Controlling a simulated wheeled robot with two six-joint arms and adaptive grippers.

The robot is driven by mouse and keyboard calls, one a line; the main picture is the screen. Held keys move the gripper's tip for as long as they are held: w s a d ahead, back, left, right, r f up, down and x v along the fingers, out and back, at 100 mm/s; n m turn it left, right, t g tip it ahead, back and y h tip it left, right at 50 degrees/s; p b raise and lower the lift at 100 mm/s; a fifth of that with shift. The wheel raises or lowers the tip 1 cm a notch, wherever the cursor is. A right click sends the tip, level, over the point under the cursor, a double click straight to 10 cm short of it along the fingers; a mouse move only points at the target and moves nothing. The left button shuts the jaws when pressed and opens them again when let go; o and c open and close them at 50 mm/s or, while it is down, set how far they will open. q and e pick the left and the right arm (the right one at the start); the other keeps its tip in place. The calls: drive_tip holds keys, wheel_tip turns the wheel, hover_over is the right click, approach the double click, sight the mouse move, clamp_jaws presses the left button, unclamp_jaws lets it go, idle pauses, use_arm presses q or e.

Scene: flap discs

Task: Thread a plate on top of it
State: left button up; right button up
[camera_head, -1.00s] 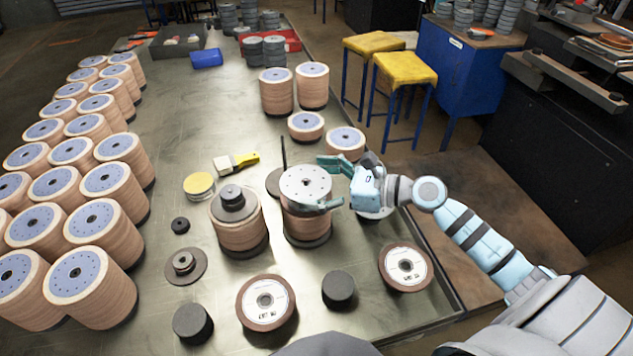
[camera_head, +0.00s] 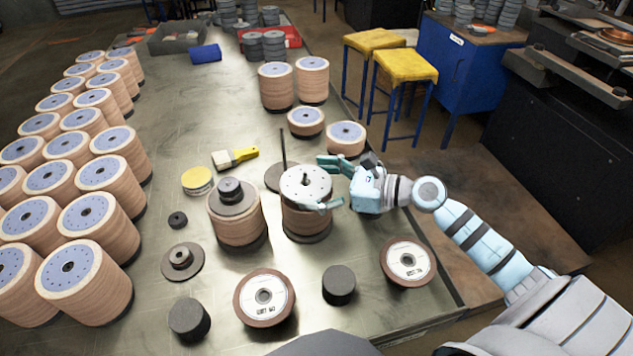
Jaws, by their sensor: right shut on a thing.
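A pale grey round plate (camera_head: 304,192) with small holes lies level at the top of a tan flap-disc stack (camera_head: 304,220), right of the table's middle. A dark rod tip (camera_head: 306,178) shows at the plate's centre hole, so the plate appears to be around it. My right gripper (camera_head: 326,184) comes from the right, with one finger behind the plate and one at its front edge, shut on it. I cannot tell whether the plate rests fully on the stack. My left gripper is not in view.
A second stack (camera_head: 236,228) with a dark flange on top stands just left. A thin upright rod (camera_head: 283,148) on a round base is close behind the plate. Rows of flap-disc stacks (camera_head: 110,160) fill the left. Loose discs (camera_head: 264,298) and dark cylinders (camera_head: 339,285) lie in front.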

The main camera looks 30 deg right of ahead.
drive_tip(key=o, duration=1.2)
drive_tip(key=shift+f, duration=0.15)
wheel_tip(320, 180, up, 10)
